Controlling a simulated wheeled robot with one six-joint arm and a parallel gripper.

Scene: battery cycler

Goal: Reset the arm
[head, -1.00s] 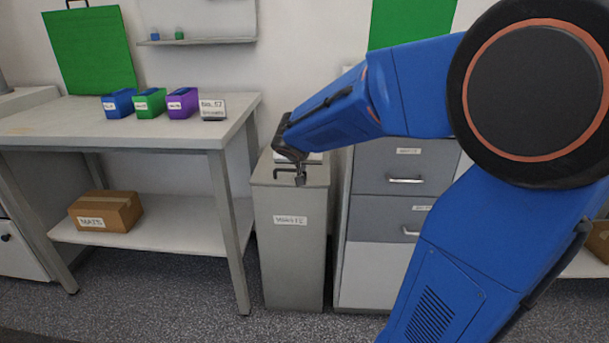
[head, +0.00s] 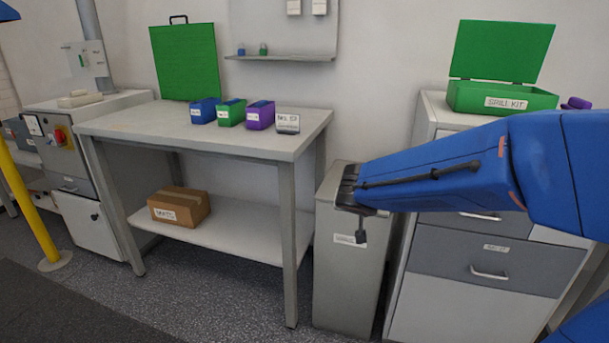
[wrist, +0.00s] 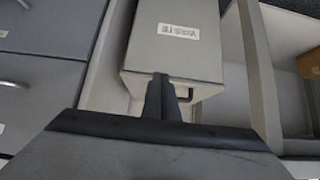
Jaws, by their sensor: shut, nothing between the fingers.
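My blue arm (head: 430,175) reaches in from the right side of the head view. My gripper (head: 361,232) is at its end, in front of the upper part of the grey waste bin (head: 345,275). In the wrist view my gripper (wrist: 162,92) shows with its dark fingers together and nothing between them. The waste bin (wrist: 170,60) lies beyond the fingertips there, with its label and a dark handle beside the fingers. Whether the fingers touch the bin cannot be told.
A workbench (head: 200,138) with blue, green and purple bins stands left; a cardboard box (head: 180,208) sits on its lower shelf. A drawer cabinet (head: 490,265) with an open green spill kit (head: 500,98) stands right. A yellow post (head: 28,210) stands far left. Floor in front is clear.

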